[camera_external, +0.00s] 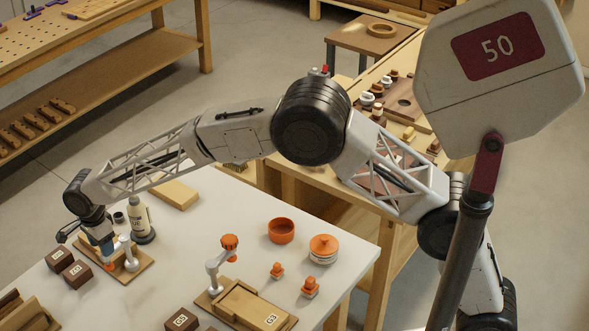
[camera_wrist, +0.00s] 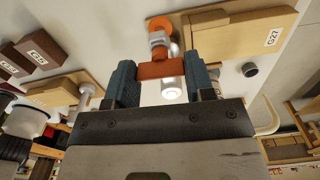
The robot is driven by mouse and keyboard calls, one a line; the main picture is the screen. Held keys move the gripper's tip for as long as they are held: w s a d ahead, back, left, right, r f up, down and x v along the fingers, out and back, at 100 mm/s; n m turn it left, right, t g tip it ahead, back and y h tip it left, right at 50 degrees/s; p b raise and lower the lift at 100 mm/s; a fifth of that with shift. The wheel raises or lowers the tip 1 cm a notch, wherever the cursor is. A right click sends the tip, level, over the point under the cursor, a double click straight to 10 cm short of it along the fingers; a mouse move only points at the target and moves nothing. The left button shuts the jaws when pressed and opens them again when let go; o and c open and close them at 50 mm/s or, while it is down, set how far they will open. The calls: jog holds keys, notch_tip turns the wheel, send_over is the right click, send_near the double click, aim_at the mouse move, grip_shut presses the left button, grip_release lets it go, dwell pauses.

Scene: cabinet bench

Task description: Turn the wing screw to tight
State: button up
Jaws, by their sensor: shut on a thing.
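The wing screw shows in the wrist view as an orange-red crosspiece (camera_wrist: 161,70) with a pale metal shaft and a white round end. My gripper (camera_wrist: 163,80) has its two dark blue fingers on either side of the crosspiece, shut on it. In the external view my gripper (camera_external: 106,253) reaches down at the far left, over a small wooden base (camera_external: 128,268) with a white post. Only a bit of orange shows under the fingers there. How tight the screw is cannot be told.
A bottle (camera_external: 142,220) stands close behind my gripper. Dark labelled blocks (camera_external: 76,274) lie to its left. Another wooden fixture (camera_external: 245,305) with an orange knob (camera_external: 230,241), an orange bowl (camera_external: 281,231) and a lidded jar (camera_external: 323,248) stand to the right.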

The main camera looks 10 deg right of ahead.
jog(key=shift+m, duration=1.6)
jog(key=o, duration=0.9)
jog(key=shift+r, duration=0.1)
jog(key=shift+r, duration=3.85)
